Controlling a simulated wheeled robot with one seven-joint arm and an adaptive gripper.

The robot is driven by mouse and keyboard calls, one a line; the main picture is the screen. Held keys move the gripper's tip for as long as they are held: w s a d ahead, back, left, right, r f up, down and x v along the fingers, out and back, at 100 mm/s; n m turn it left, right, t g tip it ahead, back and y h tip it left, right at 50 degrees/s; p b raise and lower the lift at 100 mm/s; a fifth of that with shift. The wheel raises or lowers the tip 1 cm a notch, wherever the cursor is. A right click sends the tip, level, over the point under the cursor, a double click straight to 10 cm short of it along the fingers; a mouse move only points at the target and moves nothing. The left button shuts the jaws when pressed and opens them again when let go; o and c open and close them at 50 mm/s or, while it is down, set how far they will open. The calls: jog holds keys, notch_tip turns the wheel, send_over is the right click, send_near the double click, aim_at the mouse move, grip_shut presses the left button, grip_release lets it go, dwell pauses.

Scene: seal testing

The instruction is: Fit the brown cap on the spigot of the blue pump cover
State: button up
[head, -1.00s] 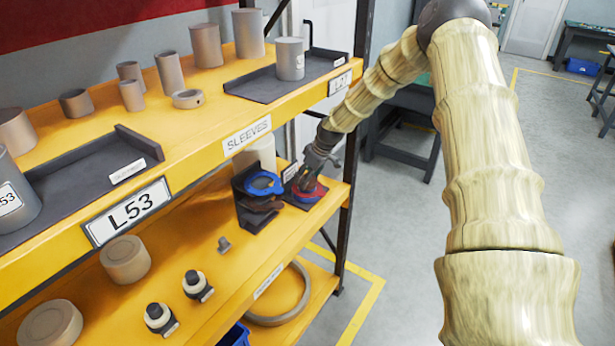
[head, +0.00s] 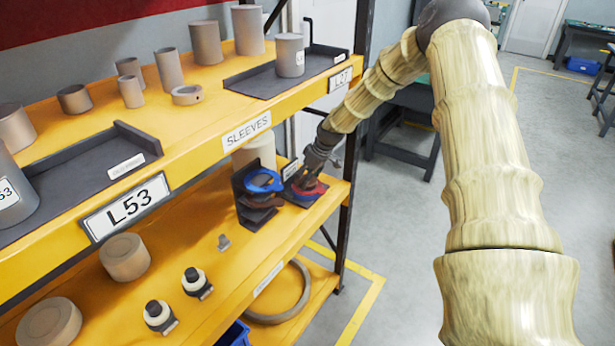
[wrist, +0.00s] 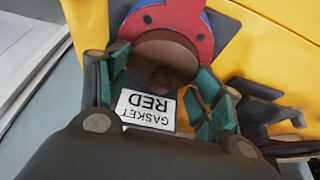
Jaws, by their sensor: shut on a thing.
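My gripper (head: 311,176) is low over a dark tray at the right end of the lower shelf. In the wrist view its green-padded fingers (wrist: 160,88) are on both sides of a round brown piece, which looks like the brown cap (wrist: 160,50), and it is shut on it. The brown piece overlaps a red flat part (wrist: 190,20) with dark holes; a little blue shows at its edge. A blue ring-like part (head: 263,181) lies on the dark stand to the left. Which blue part is the pump cover is unclear, and no spigot can be made out.
The dark stand (head: 247,212) has an upright back plate and holds reddish-brown pieces below the blue part. A "GASKET RED" label (wrist: 148,108) is close to the fingers. The upper shelf (head: 206,152) overhangs, and a dark rack post (head: 347,215) stands just right.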

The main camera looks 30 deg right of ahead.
jog(key=shift+f, duration=0.25)
dwell(0.4)
jog(key=o, duration=1)
